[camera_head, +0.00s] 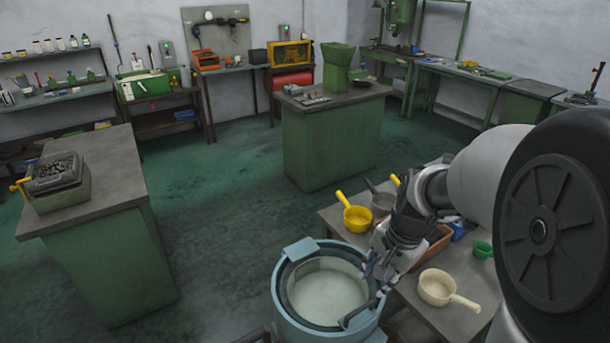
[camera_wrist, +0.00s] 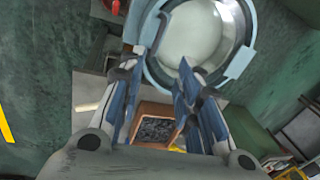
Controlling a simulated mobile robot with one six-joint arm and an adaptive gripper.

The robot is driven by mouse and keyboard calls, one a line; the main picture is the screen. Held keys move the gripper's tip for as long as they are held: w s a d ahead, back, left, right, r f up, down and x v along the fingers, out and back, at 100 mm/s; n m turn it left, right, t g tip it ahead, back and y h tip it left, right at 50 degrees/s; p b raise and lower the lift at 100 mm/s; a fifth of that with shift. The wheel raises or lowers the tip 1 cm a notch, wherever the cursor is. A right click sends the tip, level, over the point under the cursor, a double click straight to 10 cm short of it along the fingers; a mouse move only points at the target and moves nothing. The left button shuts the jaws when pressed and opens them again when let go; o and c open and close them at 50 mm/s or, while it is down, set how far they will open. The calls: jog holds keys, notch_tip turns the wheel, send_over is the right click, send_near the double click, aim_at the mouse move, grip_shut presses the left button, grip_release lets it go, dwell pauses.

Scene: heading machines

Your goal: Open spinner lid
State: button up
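The spinner (camera_head: 283,310) is a round light-blue machine at the bottom middle of the head view. It also shows at the top of the wrist view (camera_wrist: 152,28). A dark ring surrounds its pale round middle (camera_head: 325,295); I cannot tell whether this is the lid or the bowl inside. A light-blue tab (camera_head: 300,248) sits on its far rim, and a dark bent handle (camera_head: 357,314) on its near right rim. My gripper (camera_head: 376,277) is at the spinner's right edge. In the wrist view my gripper (camera_wrist: 155,88) has its blue fingers apart, with nothing held between them.
A table (camera_head: 455,322) right of the spinner bears a yellow pan (camera_head: 357,219), a cream pan (camera_head: 436,287), a green cup (camera_head: 483,249) and a brown tray of dark pieces (camera_wrist: 155,130). A green cabinet (camera_head: 110,255) stands left, another (camera_head: 330,145) behind. Open floor (camera_head: 225,225) lies between them.

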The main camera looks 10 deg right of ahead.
jog(key=w+d, duration=0.1)
jog(key=m+b, duration=0.1)
jog(key=b, duration=0.4)
send_near(362, 308)
jog(key=x, duration=0.8)
jog(key=shift+c, duration=0.2)
grip_shut()
